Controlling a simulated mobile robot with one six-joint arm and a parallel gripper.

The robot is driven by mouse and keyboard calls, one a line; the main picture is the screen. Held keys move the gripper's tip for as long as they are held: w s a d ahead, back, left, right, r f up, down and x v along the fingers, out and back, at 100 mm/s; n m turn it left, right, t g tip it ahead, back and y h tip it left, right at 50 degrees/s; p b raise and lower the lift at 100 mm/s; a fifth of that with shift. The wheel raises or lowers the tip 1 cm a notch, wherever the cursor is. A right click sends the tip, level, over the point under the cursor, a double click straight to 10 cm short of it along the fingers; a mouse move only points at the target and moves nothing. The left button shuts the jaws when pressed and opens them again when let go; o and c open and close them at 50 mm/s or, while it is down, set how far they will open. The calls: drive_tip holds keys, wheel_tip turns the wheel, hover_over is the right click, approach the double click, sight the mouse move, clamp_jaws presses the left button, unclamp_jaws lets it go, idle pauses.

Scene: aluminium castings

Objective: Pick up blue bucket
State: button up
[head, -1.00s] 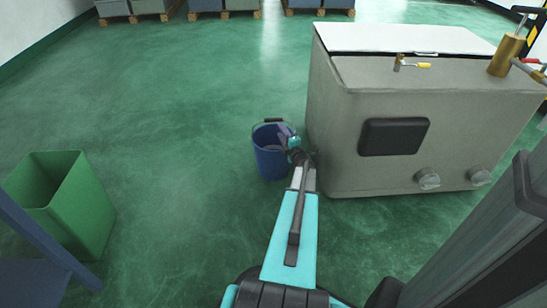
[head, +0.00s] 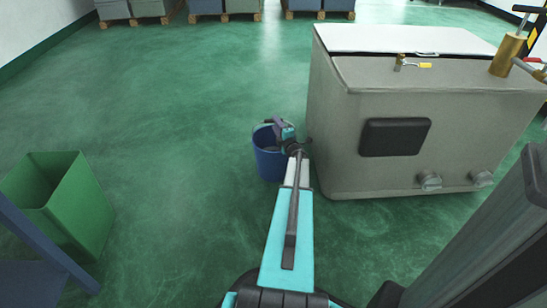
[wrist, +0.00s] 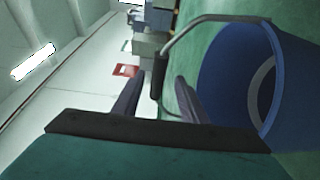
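The blue bucket (head: 268,165) stands upright on the green floor, just left of the grey cabinet. In the wrist view its blue wall (wrist: 225,80) fills the right side, turned sideways. Its wire handle stands up, and the dark grip of that handle (wrist: 159,72) lies in the gap between my fingers. My gripper (wrist: 157,82) is open, with one finger on each side of the grip and space showing beside it. In the head view my gripper (head: 274,124) is over the bucket's top and covers the handle and part of the rim.
The large grey cabinet (head: 400,170), with a tap and knobs, stands close on the bucket's right. A green open bin (head: 75,205) is at the left. Crates on pallets (head: 225,8) line the back. The floor left of and behind the bucket is clear.

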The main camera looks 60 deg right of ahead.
drive_tip(key=shift+x, duration=1)
drive_tip(key=shift+w, duration=0.1)
drive_tip(key=b+x, duration=0.3)
drive_tip(key=x, duration=0.2)
drive_tip(key=shift+r, duration=0.1)
clamp_jaws()
idle(1.3)
drive_tip(key=shift+r, duration=0.1)
